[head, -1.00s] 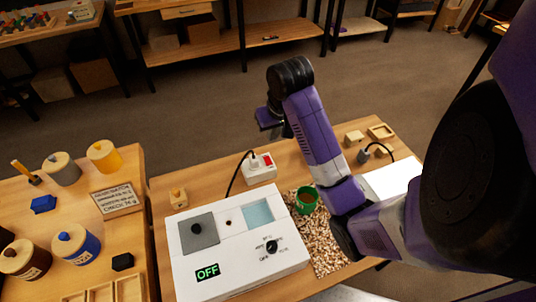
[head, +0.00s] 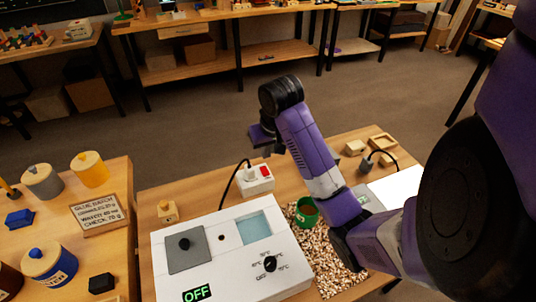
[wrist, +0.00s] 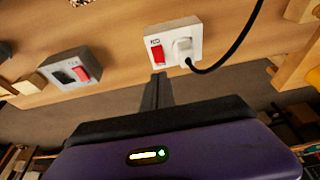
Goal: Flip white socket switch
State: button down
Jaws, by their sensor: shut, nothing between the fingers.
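The white socket (head: 256,181) sits on the bench behind the white heater box. In the wrist view the white socket (wrist: 168,32) has a red rocker switch (wrist: 157,54) on the left and a white plug with a black cord on the right. The red switch (head: 265,169) also shows in the head view. My gripper (head: 267,146) is just above and behind the socket in the head view. In the wrist view my gripper (wrist: 158,80) is shut and empty, its tips close below the red switch. I cannot tell whether they touch it.
A grey socket (wrist: 70,72) with a red switch sits left of the white one in the wrist view. The white heater box (head: 225,245) reads OFF. A green cup (head: 305,212) stands on wood chips right of it. A wooden block (head: 167,212) is to the left.

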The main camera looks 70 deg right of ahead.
aim_at(265, 171)
jog(key=x, duration=0.6)
jog(key=shift+s+a+f, duration=0.15)
jog(key=shift+a+f, duration=0.05)
jog(key=shift+f, duration=0.25)
jog(key=shift+w+r+p, duration=0.3)
jog(key=shift+w+p, duration=0.05)
jog(key=shift+p, duration=0.6)
jog(key=shift+f+p, duration=0.1)
jog(key=shift+p, duration=0.3)
jog(key=shift+f+p, duration=0.1)
jog(key=shift+p, duration=0.3)
jog(key=shift+d+f+b, duration=0.2)
jog(key=shift+b, duration=0.15)
jog(key=shift+s+a, duration=0.1)
jog(key=shift+s+a+f+p, duration=0.1)
jog(key=shift+s+a+p, duration=0.4)
jog(key=shift+a+p, duration=0.1)
